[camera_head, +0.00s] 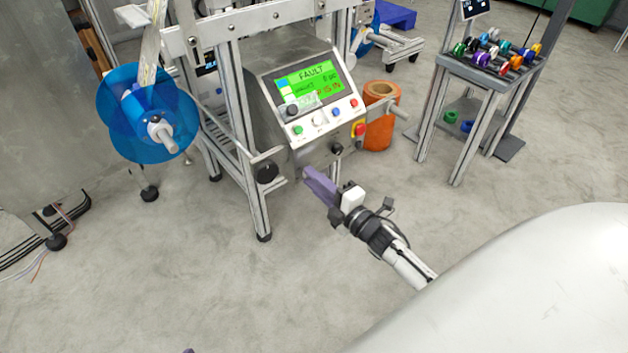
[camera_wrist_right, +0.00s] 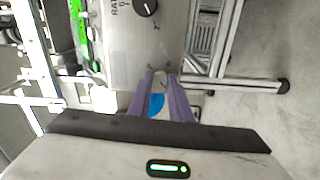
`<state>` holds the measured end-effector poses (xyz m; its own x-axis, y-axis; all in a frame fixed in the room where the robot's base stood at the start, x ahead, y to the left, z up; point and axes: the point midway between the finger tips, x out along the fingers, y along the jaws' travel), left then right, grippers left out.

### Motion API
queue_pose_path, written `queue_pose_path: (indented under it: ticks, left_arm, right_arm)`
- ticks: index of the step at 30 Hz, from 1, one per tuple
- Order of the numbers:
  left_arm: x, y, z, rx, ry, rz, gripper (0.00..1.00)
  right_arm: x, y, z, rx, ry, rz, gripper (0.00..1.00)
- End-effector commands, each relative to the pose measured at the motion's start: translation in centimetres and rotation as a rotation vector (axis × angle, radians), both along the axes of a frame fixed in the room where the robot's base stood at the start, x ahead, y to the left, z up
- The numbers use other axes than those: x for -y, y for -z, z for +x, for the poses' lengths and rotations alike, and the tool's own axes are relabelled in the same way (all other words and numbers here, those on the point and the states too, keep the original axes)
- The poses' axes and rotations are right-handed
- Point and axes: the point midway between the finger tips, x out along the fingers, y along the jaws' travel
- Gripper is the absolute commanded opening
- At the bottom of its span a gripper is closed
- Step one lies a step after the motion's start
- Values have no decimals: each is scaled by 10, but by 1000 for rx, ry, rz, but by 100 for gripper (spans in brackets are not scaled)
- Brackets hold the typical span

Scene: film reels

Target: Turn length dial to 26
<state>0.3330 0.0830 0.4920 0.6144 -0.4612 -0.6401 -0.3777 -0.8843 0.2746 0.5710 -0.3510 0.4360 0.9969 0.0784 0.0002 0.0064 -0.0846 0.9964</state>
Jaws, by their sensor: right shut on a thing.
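The machine's grey control box (camera_head: 290,75) carries a green screen (camera_head: 310,78) reading FAULT above several buttons. My right gripper (camera_head: 308,174) has purple fingers that reach its lower front face. In the right wrist view the fingertips (camera_wrist_right: 159,76) close at small dial marks on the panel. They are shut on the length dial, which the fingers mostly hide; its setting cannot be read. A black knob labelled "RA…" (camera_wrist_right: 145,7) sits beside them, also seen in the head view (camera_head: 337,149). Only a purple tip of my left gripper (camera_head: 188,350) shows at the bottom edge.
A black round knob (camera_head: 266,172) sticks out at the box's lower left. A blue reel (camera_head: 130,110) hangs at the left on a spindle. An orange roll (camera_head: 381,115) stands behind the box. A rack of coloured spools (camera_head: 497,55) stands at the right. The floor in front is clear.

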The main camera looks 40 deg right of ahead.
Motion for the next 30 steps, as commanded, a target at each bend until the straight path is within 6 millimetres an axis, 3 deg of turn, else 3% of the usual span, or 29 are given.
queue_pose_path:
  ticks: [17,18,21,30]
  left_arm:
    - [2,-4,0,8,1,-9,31]
    - [2,-4,0,8,1,-9,31]
    - [2,-4,0,7,1,-8,31]
    - [2,-3,-1,3,2,-7,31]
  right_arm:
    - [0,1,-1,1,0,-38,0]
    - [0,1,-1,1,-1,-38,20]
    - [0,1,-1,1,0,-37,37]
    - [0,0,-1,2,0,-36,37]
